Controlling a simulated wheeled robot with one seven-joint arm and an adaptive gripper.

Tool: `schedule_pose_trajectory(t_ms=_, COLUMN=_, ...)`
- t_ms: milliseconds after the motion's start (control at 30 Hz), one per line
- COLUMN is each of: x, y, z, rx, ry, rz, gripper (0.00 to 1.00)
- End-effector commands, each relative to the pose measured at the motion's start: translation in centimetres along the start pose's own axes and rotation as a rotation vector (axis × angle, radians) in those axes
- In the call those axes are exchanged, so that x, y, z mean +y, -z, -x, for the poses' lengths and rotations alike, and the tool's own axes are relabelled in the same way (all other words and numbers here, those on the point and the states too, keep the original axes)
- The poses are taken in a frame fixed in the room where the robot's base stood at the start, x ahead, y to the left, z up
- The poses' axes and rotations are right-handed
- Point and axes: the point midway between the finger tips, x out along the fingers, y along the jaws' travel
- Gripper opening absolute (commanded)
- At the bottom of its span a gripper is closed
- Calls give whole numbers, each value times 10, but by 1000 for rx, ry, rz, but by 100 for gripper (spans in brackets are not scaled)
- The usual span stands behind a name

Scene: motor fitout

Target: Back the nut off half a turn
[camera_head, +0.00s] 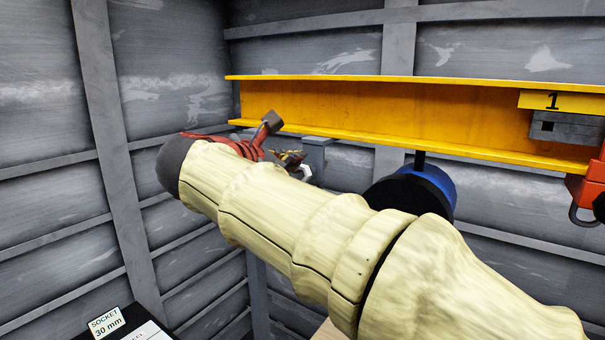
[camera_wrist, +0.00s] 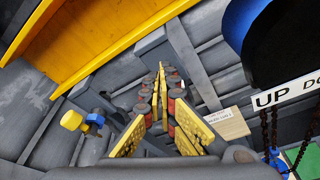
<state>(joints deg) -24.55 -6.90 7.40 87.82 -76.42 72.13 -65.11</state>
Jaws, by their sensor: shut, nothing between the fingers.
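My gripper (camera_wrist: 162,68) points away in the wrist view, its yellow-padded fingers meeting at the tips with nothing between them. In the head view my gripper (camera_head: 291,159) shows only partly behind my pale arm. A small pale, nut-like piece (camera_head: 305,172) shows just beside the fingers, next to a grey post (camera_head: 317,150). It is too small to tell for sure whether this is the nut. In the wrist view, a blue piece (camera_wrist: 94,121) with a yellow knob (camera_wrist: 71,120) sits left of the fingers, apart from them. No turning of a nut can be read.
A yellow beam (camera_head: 400,115) runs above my arm, with a dark and blue drum (camera_head: 436,186) hanging below it. In the wrist view, an UP label (camera_wrist: 285,94) and dark chains (camera_wrist: 268,130) are at the right. A socket label (camera_head: 106,322) lies at lower left.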

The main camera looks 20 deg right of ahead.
Motion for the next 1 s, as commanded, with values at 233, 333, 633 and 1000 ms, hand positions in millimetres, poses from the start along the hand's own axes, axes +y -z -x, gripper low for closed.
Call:
schedule_pose_trajectory(t_ms=233, x=1, y=7, z=28, rx=2, ry=-3, rz=0, gripper=0)
schedule_pose_trajectory(t_ms=333, x=0, y=9, z=36, rx=1, ry=-2, rz=0, gripper=0)
schedule_pose_trajectory(t_ms=633, x=0, y=10, z=42, rx=0, ry=0, rz=-1, gripper=0)
schedule_pose_trajectory(t_ms=1000, x=-83, y=64, z=17, rx=123, ry=91, rz=-163, gripper=0)
